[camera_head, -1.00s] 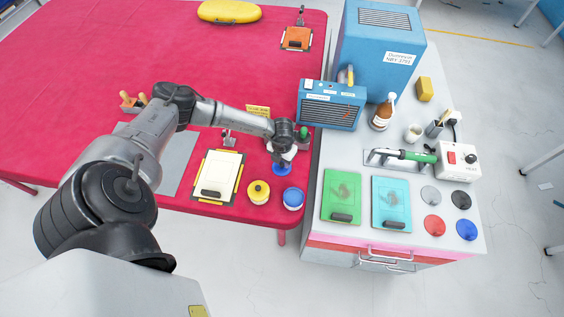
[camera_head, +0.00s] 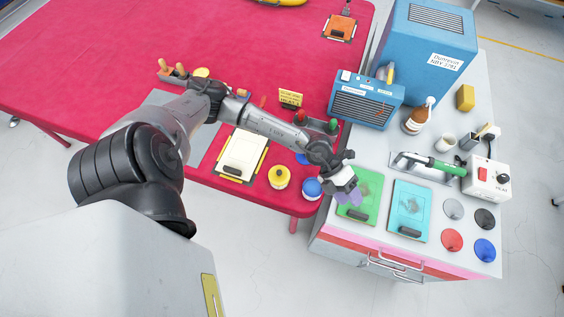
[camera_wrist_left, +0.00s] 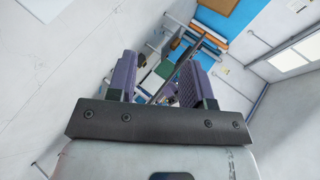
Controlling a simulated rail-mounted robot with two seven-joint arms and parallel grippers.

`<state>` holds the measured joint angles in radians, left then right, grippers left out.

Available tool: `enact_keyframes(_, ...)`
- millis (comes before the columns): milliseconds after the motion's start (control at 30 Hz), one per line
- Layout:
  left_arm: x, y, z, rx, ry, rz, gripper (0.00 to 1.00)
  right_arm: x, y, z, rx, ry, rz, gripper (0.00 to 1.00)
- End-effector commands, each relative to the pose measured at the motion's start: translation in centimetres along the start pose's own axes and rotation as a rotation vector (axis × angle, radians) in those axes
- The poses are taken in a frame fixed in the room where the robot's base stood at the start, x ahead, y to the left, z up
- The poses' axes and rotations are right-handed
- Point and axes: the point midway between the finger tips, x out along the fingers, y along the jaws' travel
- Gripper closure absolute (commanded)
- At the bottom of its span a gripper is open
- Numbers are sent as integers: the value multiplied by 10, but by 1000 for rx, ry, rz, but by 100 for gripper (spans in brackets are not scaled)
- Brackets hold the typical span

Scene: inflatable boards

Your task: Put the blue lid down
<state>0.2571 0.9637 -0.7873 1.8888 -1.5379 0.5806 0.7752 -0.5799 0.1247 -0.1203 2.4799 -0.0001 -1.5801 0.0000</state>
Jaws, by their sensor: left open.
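A blue round piece (camera_head: 303,158), which looks like the blue lid, lies on the red table, partly hidden behind my left forearm. My left gripper (camera_head: 348,196) is right of it, over the near-left part of the green board (camera_head: 369,187). Its purple fingers are spread, and the left wrist view (camera_wrist_left: 160,85) shows them apart with nothing held between them. A white jar with a blue top (camera_head: 312,188) stands at the table's corner, just left of the gripper. A flat blue disc (camera_head: 485,250) lies on the cabinet top. My right gripper is out of view.
A yellow-topped jar (camera_head: 279,176) and a clipboard-like board (camera_head: 242,156) are on the red table (camera_head: 200,60). The grey cabinet top (camera_head: 455,275) holds a cyan board (camera_head: 409,210), a red disc (camera_head: 452,240), a green-handled tool (camera_head: 440,165) and a blue machine (camera_head: 366,99).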

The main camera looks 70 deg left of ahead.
Motion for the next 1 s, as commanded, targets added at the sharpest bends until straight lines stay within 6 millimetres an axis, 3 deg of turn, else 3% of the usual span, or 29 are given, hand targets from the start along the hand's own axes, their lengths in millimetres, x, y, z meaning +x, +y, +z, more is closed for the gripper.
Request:
enact_keyframes(33, 14, -30, -17, -57, -13, -174, 53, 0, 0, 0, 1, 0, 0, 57)
enact_keyframes(133, 18, -82, -30, -212, -108, -488, 53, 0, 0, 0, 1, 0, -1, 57)
enact_keyframes(200, 10, -104, -30, -354, -208, -667, 53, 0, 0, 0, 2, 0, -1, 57)
enact_keyframes(300, -8, -113, -22, -599, -382, -849, 53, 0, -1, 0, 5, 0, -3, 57)
enact_keyframes(367, -20, -105, -17, -764, -500, -912, 53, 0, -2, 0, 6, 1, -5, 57)
enact_keyframes(433, -31, -85, -15, -969, -639, -937, 53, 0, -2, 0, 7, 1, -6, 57)
enact_keyframes(567, -44, -30, -30, -1351, -873, -850, 53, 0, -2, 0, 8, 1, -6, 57)
enact_keyframes(700, -49, 26, -72, -1698, -1032, -624, 53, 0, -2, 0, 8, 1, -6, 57)
enact_keyframes(800, -50, 54, -108, -1877, -1081, -441, 53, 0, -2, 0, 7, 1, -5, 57)
enact_keyframes(1000, -53, 78, -160, -2069, -1091, -171, 53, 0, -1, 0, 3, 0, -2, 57)
